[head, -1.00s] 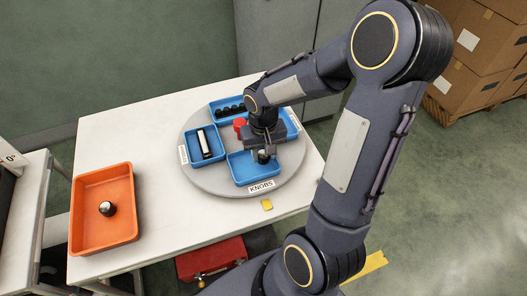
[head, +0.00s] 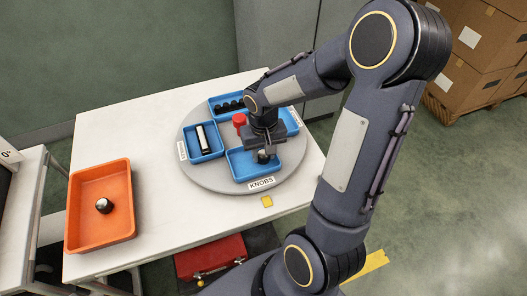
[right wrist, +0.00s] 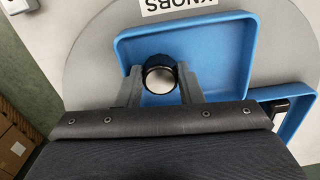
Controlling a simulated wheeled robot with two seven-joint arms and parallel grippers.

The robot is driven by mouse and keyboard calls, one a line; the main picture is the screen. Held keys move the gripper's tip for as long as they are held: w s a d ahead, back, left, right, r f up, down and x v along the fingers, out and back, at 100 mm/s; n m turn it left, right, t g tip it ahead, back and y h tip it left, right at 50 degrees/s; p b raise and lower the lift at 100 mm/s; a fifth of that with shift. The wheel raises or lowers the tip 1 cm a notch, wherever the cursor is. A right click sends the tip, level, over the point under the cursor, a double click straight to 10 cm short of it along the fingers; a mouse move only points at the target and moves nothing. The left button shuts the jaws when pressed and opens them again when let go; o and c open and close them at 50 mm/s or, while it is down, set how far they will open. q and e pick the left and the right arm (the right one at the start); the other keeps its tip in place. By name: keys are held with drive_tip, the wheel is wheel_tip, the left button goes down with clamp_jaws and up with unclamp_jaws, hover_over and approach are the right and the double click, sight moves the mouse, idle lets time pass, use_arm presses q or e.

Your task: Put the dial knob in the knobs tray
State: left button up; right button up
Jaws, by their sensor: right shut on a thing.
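A dial knob (right wrist: 160,74), black with a pale top, is between the fingers of my right gripper (right wrist: 160,88) in the right wrist view. The gripper is shut on it. The knobs tray (right wrist: 245,45) is blue and lies right below the knob, by the KNOBS label. In the head view the held knob (head: 263,156) is over or in the knobs tray (head: 236,168); I cannot tell whether it touches the tray floor. A similar knob (head: 104,205) sits in the orange tray (head: 122,232) at the left. My left gripper is not in view.
The grey round turntable (head: 205,180) carries other blue trays, one with a black and white part (head: 203,137), one with several black pieces (head: 229,104). A red part (head: 239,120) stands near its middle. A red toolbox (head: 212,258) is below the table.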

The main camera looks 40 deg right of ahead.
drive_tip(key=shift+f, duration=0.1)
drive_tip(key=o, duration=1)
drive_tip(key=shift+o, duration=0.2)
